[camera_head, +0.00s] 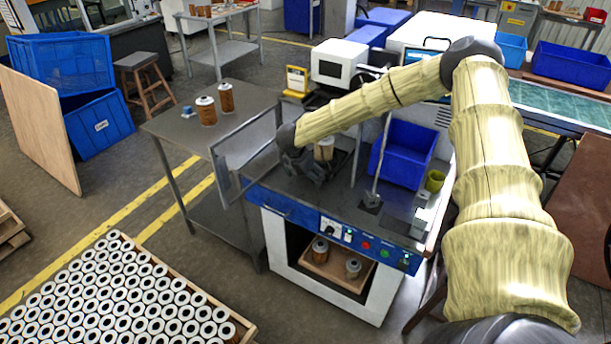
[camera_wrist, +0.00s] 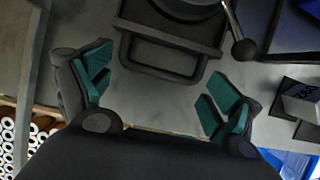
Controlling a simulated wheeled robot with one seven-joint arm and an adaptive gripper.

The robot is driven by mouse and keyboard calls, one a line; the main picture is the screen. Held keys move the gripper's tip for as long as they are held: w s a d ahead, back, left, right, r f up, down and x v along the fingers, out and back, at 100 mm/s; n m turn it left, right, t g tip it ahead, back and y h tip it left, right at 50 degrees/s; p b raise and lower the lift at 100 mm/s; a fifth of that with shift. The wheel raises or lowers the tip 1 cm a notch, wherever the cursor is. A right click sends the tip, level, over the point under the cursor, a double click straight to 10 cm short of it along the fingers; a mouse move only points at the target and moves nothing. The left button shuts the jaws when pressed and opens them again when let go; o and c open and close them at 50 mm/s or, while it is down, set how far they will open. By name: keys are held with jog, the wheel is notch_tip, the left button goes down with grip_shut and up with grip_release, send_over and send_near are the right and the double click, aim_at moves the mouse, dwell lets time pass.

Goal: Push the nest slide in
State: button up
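The nest slide (camera_wrist: 170,35) is a dark plate with a loop handle (camera_wrist: 163,68) on its near end, at the top middle of the wrist view. A dark round part stands on the slide, cut off by the top edge. My gripper (camera_wrist: 160,85) is open, its two teal-padded fingers spread to either side of the handle in the picture. I see nothing between the pads, and cannot tell whether they touch the handle. In the head view my gripper (camera_head: 308,168) is low over the bench machine's top, beside a light cartridge (camera_head: 324,149); it hides most of the slide.
A ball-ended lever (camera_wrist: 243,48) stands right of the slide. A blue bin (camera_head: 403,153) and a thin upright post (camera_head: 372,190) are on the machine's right side. A clear panel (camera_head: 243,155) stands at its left. The machine's front has a control strip (camera_head: 365,243).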

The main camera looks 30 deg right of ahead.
grip_shut()
jog(key=shift+s, duration=0.1)
jog(key=shift+f, duration=0.1)
dwell(0.3)
